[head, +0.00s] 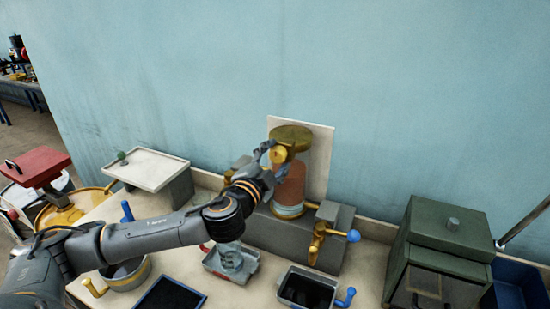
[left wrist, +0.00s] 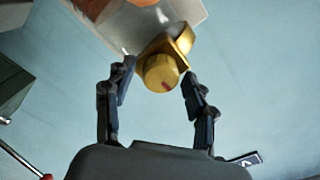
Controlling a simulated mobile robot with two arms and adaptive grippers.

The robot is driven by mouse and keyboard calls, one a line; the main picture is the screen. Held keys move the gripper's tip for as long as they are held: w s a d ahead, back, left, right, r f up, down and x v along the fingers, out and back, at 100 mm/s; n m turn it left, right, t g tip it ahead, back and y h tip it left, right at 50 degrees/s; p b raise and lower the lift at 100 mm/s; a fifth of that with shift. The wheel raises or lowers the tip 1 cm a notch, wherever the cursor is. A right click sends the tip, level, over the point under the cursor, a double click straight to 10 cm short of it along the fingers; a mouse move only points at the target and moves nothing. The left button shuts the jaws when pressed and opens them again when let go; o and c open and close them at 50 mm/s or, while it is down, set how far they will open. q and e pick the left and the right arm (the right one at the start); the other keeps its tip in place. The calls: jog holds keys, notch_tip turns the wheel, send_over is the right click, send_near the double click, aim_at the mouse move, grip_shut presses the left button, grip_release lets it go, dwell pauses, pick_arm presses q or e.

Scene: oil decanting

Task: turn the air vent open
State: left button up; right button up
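The air vent is a gold round knob (head: 278,154) with a red mark, on a gold bracket near the top of the decanting vessel (head: 292,190). The vessel has a gold lid (head: 290,135) and a reddish-brown body. My left gripper (head: 271,163) is close in front of the knob. In the left wrist view the knob (left wrist: 161,73) sits between the spread fingertips, with a visible gap on each side. The left gripper is open and holds nothing. My right gripper is not in view.
The vessel stands on a grey block with a gold tap (head: 318,240) with a blue handle at its right. A white board (head: 321,165) is behind it. A green box (head: 440,250) stands right. Trays and a pot (head: 128,273) are below my left arm.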

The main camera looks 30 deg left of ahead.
pick_arm(q)
jog(key=c, duration=0.8)
jog(key=shift+m, duration=0.3)
jog(key=m+p, duration=0.1)
jog(key=m, duration=0.2)
jog(key=shift+m, duration=0.4)
jog(key=m+p, duration=0.1)
jog(key=m, duration=0.3)
jog(key=shift+p, duration=0.3)
jog(key=m+p, duration=0.2)
jog(key=m, duration=0.3)
jog(key=shift+m, duration=0.4)
jog(key=shift+f+m+p, duration=0.15)
jog(key=shift+m+p, duration=0.3)
jog(key=shift+m, duration=1.35)
